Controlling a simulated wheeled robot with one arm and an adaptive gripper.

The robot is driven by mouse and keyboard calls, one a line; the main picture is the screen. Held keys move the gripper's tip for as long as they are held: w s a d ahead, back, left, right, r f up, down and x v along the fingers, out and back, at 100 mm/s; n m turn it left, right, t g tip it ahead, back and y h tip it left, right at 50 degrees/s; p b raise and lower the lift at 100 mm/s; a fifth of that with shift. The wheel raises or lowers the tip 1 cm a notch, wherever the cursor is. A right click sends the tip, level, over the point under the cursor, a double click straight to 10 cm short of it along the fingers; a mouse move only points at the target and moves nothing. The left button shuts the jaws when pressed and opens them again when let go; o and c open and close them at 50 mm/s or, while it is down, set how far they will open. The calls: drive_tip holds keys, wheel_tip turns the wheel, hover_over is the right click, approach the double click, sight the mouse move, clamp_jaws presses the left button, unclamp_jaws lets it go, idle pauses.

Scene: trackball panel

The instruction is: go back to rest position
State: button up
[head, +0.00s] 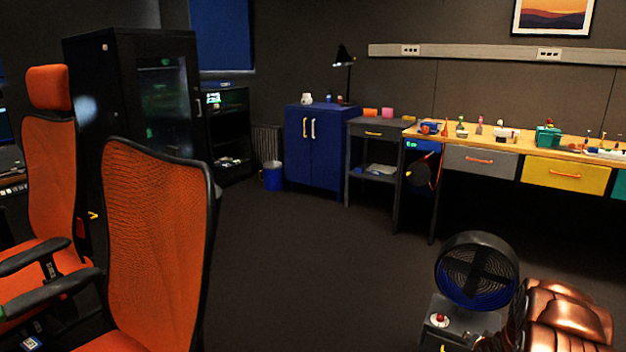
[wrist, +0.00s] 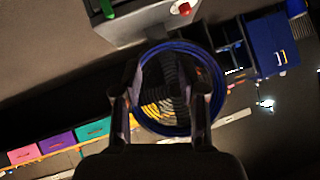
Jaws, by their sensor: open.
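My gripper (wrist: 161,88) shows in the wrist view with its two dark fingers spread apart. I see nothing held between them. Beyond the fingers is a round, fan-like thing with a blue rim (wrist: 212,110). I cannot tell how far it is from the fingertips. In the head view a similar round, dark thing (head: 477,268) appears at the lower right. My gripper cannot be made out in the head view. No trackball can be picked out in either view.
A wooden workbench (head: 555,151) with coloured drawers and small items runs along the back right. A blue cabinet (head: 314,150) and a blue bin (head: 272,178) stand farther left. Orange chairs (head: 155,235) fill the left. The dark floor (head: 320,270) in the middle is clear.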

drive_tip(key=s+a+r+n+g+y+p, duration=0.15)
drive_tip(key=s+a+r+p, duration=0.25)
drive_tip(key=a+r, duration=0.45)
drive_tip(key=s+a+r+n+g+p, duration=0.15)
drive_tip(key=s+a+r+p, duration=0.3)
drive_tip(key=r, duration=0.75)
drive_tip(key=s+a+r+n+g+p, duration=0.15)
drive_tip(key=s+a+r+p, duration=0.25)
drive_tip(key=a+r, duration=0.45)
drive_tip(key=s+a+r+n+g+p, duration=0.1)
drive_tip(key=s+a+r+p, duration=0.3)
drive_tip(key=s+r, duration=0.4)
drive_tip(key=s+a+r+n+g+y+p, duration=0.1)
drive_tip(key=s+a+r, duration=0.5)
drive_tip(key=s, duration=0.7)
drive_tip(key=s+a+r+n+g+y+p, duration=0.1)
drive_tip(key=s+a+r+g+p, duration=0.4)
drive_tip(key=s+r, duration=0.5)
drive_tip(key=shift+s+a+n+p, duration=0.25)
drive_tip(key=shift+s+n+p, duration=0.5)
drive_tip(key=shift+p, duration=0.45)
